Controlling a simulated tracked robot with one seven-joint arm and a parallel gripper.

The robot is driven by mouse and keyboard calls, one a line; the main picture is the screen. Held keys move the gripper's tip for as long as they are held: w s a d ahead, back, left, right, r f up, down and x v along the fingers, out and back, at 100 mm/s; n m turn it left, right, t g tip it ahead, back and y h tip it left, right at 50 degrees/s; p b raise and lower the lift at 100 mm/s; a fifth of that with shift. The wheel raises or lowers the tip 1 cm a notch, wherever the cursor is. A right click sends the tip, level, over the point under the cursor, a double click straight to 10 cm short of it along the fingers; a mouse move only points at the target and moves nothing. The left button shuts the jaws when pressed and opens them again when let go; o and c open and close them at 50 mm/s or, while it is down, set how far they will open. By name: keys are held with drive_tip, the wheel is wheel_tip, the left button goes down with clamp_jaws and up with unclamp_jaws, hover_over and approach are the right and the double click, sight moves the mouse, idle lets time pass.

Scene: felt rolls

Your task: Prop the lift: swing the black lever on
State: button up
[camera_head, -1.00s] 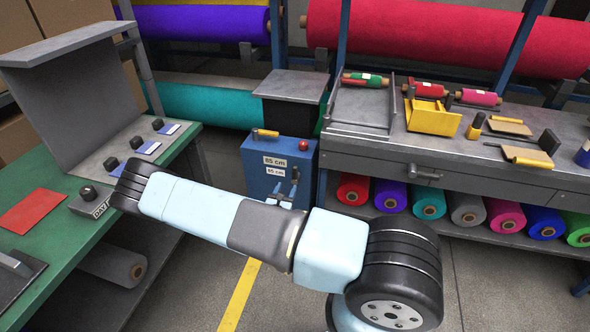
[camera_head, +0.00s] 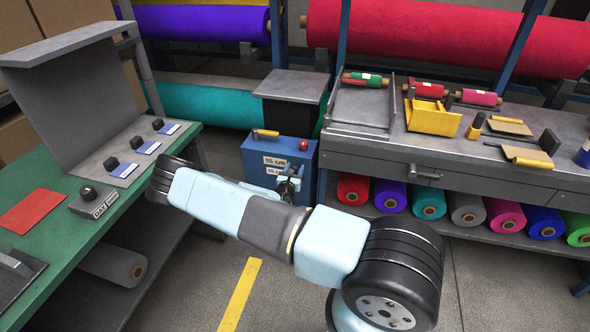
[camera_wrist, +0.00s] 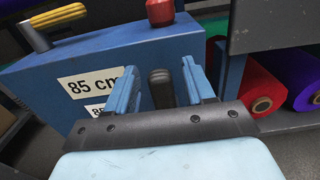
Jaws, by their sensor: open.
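The lift is a blue box (camera_head: 255,154) labelled 85 cm, with a grey platform (camera_head: 293,86) above and behind it. The blue box fills the upper left of the wrist view (camera_wrist: 50,92). The black lever (camera_wrist: 160,92) stands on the box's front face, right of the labels, with its dark grip between my fingers. My gripper (camera_wrist: 162,80) is open, one finger on each side of the lever; I cannot tell whether either touches it. In the head view my gripper (camera_head: 289,180) is small against the box front and largely hides the lever.
A yellow-handled lever (camera_head: 266,133) and a red knob (camera_head: 303,145) sit on top of the box. The grey workbench (camera_head: 450,155) with felt rolls below stands close on the right. A green table (camera_head: 60,240) is on the left. Floor is clear in front.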

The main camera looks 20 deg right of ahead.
drive_tip(key=shift+w+d, duration=0.2)
drive_tip(key=shift+w, duration=0.15)
clamp_jaws()
idle(0.4)
